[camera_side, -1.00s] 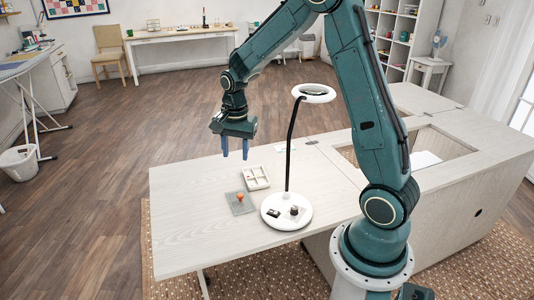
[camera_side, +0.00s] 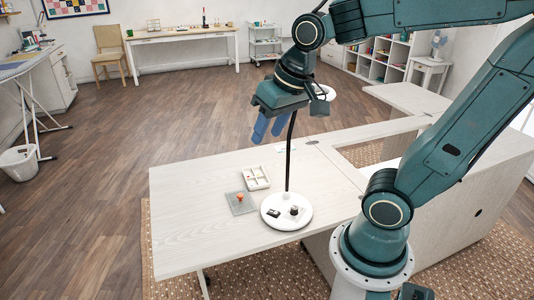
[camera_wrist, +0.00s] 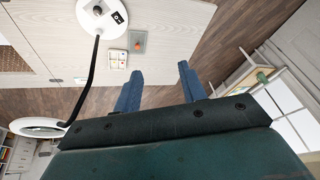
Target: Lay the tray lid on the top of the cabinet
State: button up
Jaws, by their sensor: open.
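The tray lid (camera_side: 235,207), a flat grey plate with an orange knob, lies on the pale wooden cabinet top (camera_side: 190,218), just in front of the white compartment tray (camera_side: 262,185). It also shows in the wrist view (camera_wrist: 135,46), beside the tray (camera_wrist: 113,65).
A lamp with a round white base (camera_side: 278,219), dark stem and ring head stands right of the lid. Small dark items sit on its base. The left part of the cabinet top is clear. An opening is in the top at the right.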

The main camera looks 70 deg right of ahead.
jog(key=s+a+n+t, duration=0.1)
jog(key=s+a+n, duration=0.1)
jog(key=s+n, duration=0.2)
jog(key=shift+s+r, duration=0.25)
jog(key=shift+s, duration=1.1)
